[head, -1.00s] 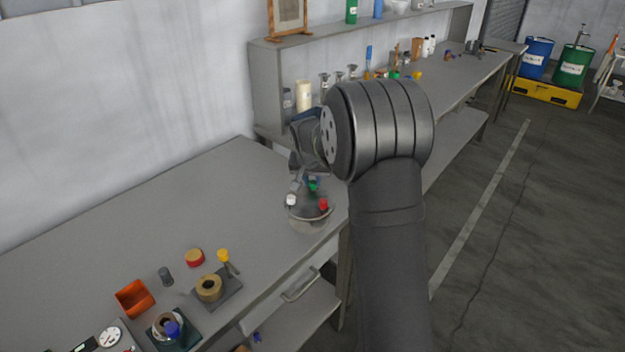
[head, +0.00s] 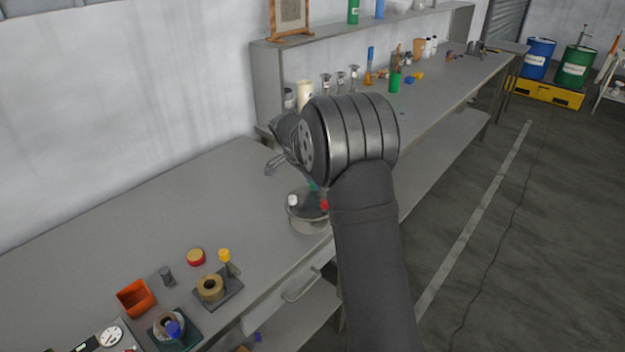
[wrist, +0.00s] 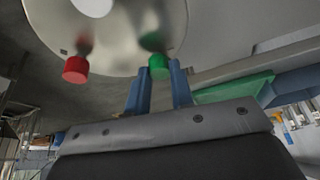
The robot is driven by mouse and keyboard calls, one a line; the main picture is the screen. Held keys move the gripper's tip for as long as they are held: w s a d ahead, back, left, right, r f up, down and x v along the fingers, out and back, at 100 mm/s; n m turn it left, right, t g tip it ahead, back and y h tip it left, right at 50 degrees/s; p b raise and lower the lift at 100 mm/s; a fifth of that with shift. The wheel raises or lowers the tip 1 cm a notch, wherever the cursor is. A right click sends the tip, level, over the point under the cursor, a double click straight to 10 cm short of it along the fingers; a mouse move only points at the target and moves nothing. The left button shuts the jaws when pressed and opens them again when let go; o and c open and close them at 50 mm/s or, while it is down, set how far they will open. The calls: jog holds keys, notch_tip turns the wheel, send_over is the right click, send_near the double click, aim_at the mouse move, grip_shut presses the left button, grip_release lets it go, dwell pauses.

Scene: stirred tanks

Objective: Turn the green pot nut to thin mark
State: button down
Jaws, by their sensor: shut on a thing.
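The metal pot (head: 306,222) stands on the bench, with a white nut (head: 292,201), a red nut (head: 324,205) and the green pot nut (head: 311,184) on top. In the wrist view the green nut (wrist: 159,66) sits between the blue fingers of my gripper (wrist: 159,84), which is shut on it. The red nut (wrist: 76,69) is to the left, clear of the fingers. In the head view my wrist hides the fingertips and part of the pot. I cannot make out the thin mark.
An orange bin (head: 135,298), a tan ring (head: 210,287) on a dark base, a yellow-topped post (head: 224,256) and a red-sided disc (head: 196,257) are at the front left. A shelf (head: 268,85) with bottles stands behind.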

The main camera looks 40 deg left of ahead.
jog(key=shift+m, duration=0.4)
jog(key=c, duration=1.3)
grip_release()
jog(key=shift+o, duration=0.2)
jog(key=v, duration=1.7)
jog(key=shift+a+r, duration=0.25)
jog(key=shift+a, duration=0.05)
jog(key=shift+w, duration=0.1)
jog(key=x, duration=1.7)
jog(key=shift+d+f, duration=0.25)
jog(key=shift+d, duration=0.05)
jog(key=shift+r, duration=0.1)
